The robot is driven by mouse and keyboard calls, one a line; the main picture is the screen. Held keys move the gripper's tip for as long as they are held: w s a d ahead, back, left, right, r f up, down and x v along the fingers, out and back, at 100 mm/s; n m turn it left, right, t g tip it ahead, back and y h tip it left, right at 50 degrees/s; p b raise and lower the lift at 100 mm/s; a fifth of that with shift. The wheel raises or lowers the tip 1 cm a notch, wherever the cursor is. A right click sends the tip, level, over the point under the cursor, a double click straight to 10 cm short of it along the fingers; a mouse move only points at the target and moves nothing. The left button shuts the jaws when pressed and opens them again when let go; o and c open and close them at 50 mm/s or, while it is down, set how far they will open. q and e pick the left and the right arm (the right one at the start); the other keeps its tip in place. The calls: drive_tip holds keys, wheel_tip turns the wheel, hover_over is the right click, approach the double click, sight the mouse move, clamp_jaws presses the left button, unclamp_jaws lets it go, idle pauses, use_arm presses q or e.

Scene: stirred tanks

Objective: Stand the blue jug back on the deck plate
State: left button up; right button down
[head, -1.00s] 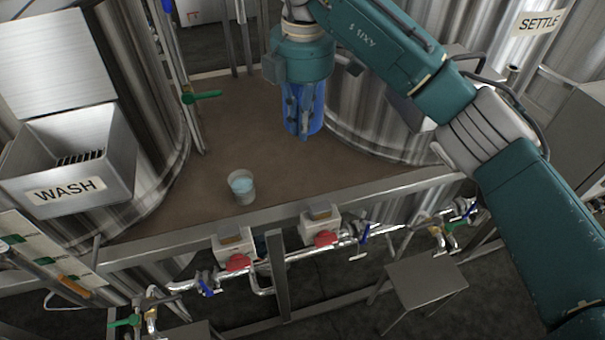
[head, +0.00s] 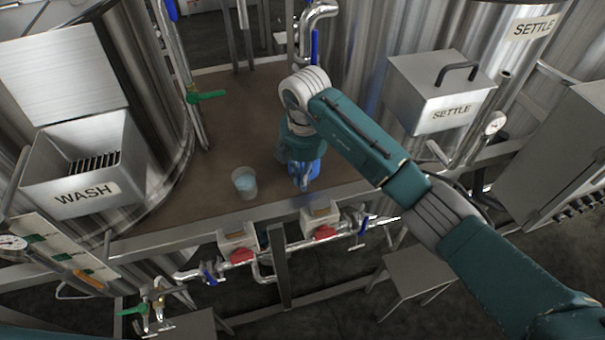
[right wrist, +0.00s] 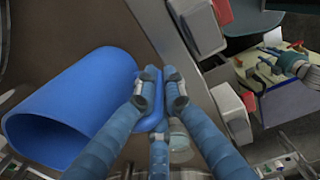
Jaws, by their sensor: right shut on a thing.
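My right gripper (head: 303,178) points down over the front part of the brown deck plate (head: 215,115). In the right wrist view its fingers (right wrist: 158,88) are shut on the blue jug (right wrist: 70,100). The jug looks tipped on its side, its open mouth toward the lower left of that view. In the head view the jug (head: 309,172) is mostly hidden behind the gripper; I cannot tell whether it touches the plate. My left gripper is not in view.
A clear beaker with pale blue liquid (head: 244,183) stands left of the gripper. The plate's metal front rail (head: 190,236), with red-knobbed boxes (head: 240,255) and pipes, runs close in front. Steel tanks flank the plate; its back left is clear.

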drive_tip(key=c, duration=1.9)
unclamp_jaws()
drive_tip(key=shift+o, duration=0.2)
wheel_tip(320, 180, up, 6)
drive_tip(key=b, duration=0.4)
drive_tip(key=shift+r, duration=0.1)
wheel_tip(320, 180, up, 5)
drive_tip(key=shift+s+d+f, duration=0.1)
drive_tip(key=shift+s+f, duration=0.05)
drive_tip(key=shift+f, duration=0.05)
drive_tip(key=shift+s+r, duration=0.1)
drive_tip(key=shift+r, duration=0.5)
